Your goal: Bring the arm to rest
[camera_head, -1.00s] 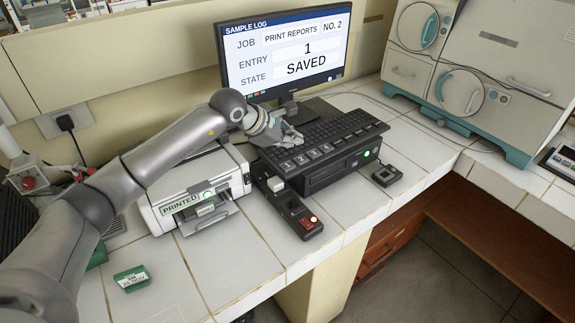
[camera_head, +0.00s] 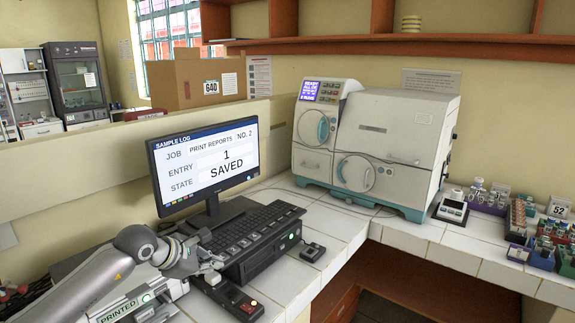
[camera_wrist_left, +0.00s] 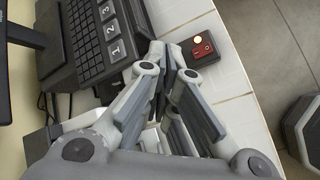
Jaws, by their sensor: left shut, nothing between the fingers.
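My left arm comes in from the lower left of the head view. The keyboard (camera_wrist_left: 85,45) and the box's red switch (camera_wrist_left: 203,46) lie beyond the fingers. The monitor (camera_head: 205,165) reads entry 1, state SAVED. The printer (camera_head: 130,303), labelled PRINTED, is partly behind my arm. My right gripper is not in view.
A small dark device (camera_head: 312,252) lies right of the keyboard. Racks of vials (camera_head: 545,245) and a scale (camera_head: 452,208) stand at the right.

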